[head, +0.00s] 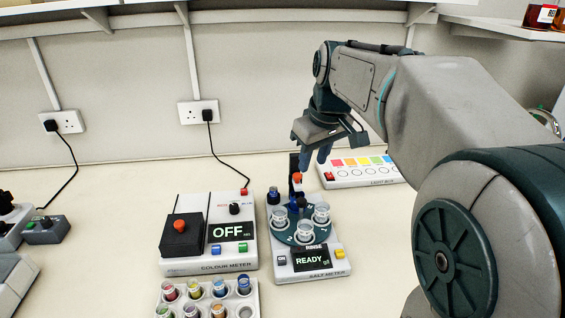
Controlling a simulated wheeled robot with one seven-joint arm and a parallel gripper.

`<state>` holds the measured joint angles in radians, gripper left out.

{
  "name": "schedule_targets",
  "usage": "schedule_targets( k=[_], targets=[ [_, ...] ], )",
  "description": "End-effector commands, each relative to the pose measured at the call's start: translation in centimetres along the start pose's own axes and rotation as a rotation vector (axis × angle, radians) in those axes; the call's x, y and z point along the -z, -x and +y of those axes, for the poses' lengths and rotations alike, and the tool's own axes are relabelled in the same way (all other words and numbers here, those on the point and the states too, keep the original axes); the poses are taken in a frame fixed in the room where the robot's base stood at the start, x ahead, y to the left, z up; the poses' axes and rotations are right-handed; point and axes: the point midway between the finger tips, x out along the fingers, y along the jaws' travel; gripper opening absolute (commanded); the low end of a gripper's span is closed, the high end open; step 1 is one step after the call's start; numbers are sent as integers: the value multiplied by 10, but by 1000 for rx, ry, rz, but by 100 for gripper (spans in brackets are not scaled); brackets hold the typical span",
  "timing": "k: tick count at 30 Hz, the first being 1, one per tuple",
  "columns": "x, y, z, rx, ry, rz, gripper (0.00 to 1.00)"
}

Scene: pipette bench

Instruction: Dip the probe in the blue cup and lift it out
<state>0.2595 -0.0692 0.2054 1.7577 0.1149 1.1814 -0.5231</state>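The salt meter (318,276) stands on the bench, and its display reads READY. A round grey-blue plate on it carries several clear cups, such as the front cup (306,231). A small dark item with blue on it (273,196) stands at the plate's back left; I cannot tell whether it is the blue cup. A dark upright post with an orange-red top (297,179) stands at the back; the probe is not clearly made out there. My gripper (315,165) points down just above and behind this post. I cannot tell whether its fingers hold anything.
The colour meter (188,263), reading OFF, stands close on the left. A rack of coloured vials (246,309) is in front of it. A light box (377,180) with colour patches lies behind right. Bare bench shows at the front right of the salt meter.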

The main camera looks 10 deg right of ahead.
Motion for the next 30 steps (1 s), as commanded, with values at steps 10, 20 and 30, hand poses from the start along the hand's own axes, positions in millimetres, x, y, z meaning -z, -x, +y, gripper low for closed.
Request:
schedule_targets(
  k=[10,20,30],
  targets=[
    [70,-43,72,125,237,81,33],
    [83,-55,90,156,299,116,33],
    [88,-119,77,158,299,113,33]
  ],
)
